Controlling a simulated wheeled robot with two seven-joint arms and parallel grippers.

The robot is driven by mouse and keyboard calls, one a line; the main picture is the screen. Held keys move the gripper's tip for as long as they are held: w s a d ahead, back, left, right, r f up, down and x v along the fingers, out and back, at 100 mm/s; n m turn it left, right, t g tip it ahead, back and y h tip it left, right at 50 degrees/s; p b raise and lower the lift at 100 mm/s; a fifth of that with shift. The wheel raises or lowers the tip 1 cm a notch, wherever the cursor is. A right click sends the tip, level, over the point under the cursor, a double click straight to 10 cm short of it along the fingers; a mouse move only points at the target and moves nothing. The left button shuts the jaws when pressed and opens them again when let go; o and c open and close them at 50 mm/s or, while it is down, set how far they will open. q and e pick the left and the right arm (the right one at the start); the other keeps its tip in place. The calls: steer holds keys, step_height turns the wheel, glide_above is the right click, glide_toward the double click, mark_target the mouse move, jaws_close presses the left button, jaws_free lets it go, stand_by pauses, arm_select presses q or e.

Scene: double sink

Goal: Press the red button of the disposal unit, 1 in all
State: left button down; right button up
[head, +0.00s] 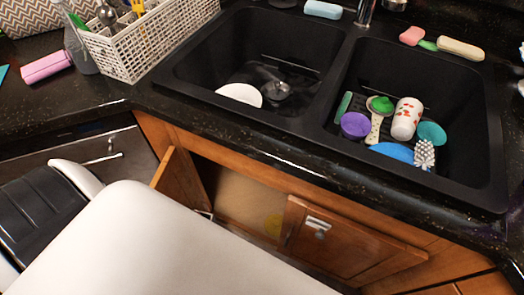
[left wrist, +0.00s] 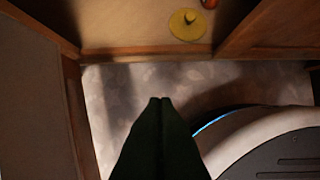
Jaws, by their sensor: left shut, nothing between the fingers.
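My left gripper (left wrist: 160,101) shows in the left wrist view as two dark fingers with their tips together, and nothing is between them. Its tips are over the patterned floor in front of the open cabinet. The disposal unit and its red button are not clearly seen in either view. A small orange-red thing (left wrist: 209,4) is cut off by the top edge of the left wrist view, and I cannot tell what it is. My right gripper is not in view.
A yellow disc (left wrist: 187,24) lies inside the cabinet under the sink (head: 344,35). A cabinet door (head: 346,241) stands at the right, another (head: 175,178) at the left. The sink holds dishes and brushes. A white basket (head: 150,40) stands on the counter.

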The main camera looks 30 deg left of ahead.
arm_select(q)
steer(key=w+a+n+t+b, duration=0.2)
steer(key=w+b, duration=0.3)
steer(key=w, duration=0.5)
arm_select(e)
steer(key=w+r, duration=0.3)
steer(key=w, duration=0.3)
arm_select(q)
steer(key=w+a+r+n+t+y+b, duration=0.3)
steer(key=w+r+b, duration=0.4)
steer(key=w+r, duration=0.4)
steer(key=shift+w+a+r+n+t, duration=0.35)
steer(key=shift+w+a+n+t, duration=0.45)
steer(key=shift+n, duration=0.4)
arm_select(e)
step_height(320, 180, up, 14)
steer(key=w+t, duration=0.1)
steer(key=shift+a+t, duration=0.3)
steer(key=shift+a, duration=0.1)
arm_select(q)
steer(key=w+b, duration=0.3)
steer(key=w, duration=0.5)
steer(key=shift+w+a, duration=0.35)
steer(key=shift+a, duration=0.05)
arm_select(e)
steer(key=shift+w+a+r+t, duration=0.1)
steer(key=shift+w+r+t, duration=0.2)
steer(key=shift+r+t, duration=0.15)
